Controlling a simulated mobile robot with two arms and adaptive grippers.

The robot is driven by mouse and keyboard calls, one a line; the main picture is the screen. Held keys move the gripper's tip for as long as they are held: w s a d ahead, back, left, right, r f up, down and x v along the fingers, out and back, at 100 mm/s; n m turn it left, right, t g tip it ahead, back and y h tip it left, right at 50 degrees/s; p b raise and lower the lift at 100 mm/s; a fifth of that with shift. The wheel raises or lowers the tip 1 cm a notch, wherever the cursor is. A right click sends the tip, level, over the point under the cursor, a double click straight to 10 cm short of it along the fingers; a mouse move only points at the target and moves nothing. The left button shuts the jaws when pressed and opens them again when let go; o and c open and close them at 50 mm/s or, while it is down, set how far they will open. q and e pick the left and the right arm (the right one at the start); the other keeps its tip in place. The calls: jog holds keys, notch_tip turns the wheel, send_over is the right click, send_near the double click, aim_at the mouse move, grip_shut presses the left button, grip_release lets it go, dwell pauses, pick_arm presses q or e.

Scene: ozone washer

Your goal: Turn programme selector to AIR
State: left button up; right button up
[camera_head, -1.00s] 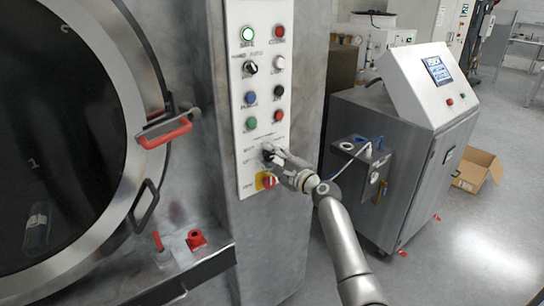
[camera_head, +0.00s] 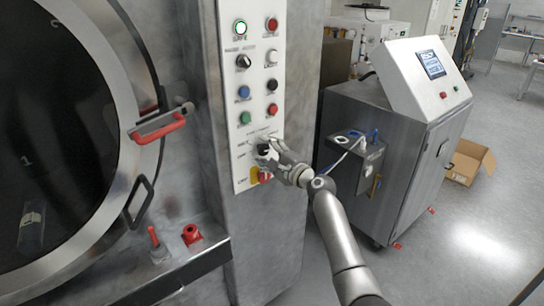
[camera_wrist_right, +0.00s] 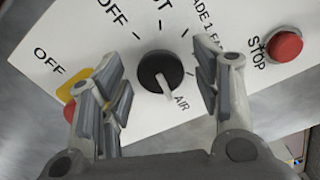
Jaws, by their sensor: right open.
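The programme selector is a round black knob (camera_wrist_right: 160,73) with a pale pointer, on the white control panel (camera_wrist_right: 135,118). In the right wrist view its pointer is directed toward the AIR label (camera_wrist_right: 181,103), close to its mark. My right gripper (camera_wrist_right: 158,84) is open, with one finger on each side of the knob and visible gaps between. In the head view the gripper (camera_head: 266,151) reaches the lower part of the panel from the right and partly covers the black knob (camera_head: 263,149). My left gripper is not in view.
A red knob on a yellow plate (camera_head: 254,176) sits just below the selector. Coloured buttons (camera_head: 245,118) fill the panel above. A red STOP button (camera_wrist_right: 285,46) shows in the wrist view. A grey cabinet (camera_head: 400,150) with a screen stands to the right.

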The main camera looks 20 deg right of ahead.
jog(key=v, duration=1.2)
dwell(0.3)
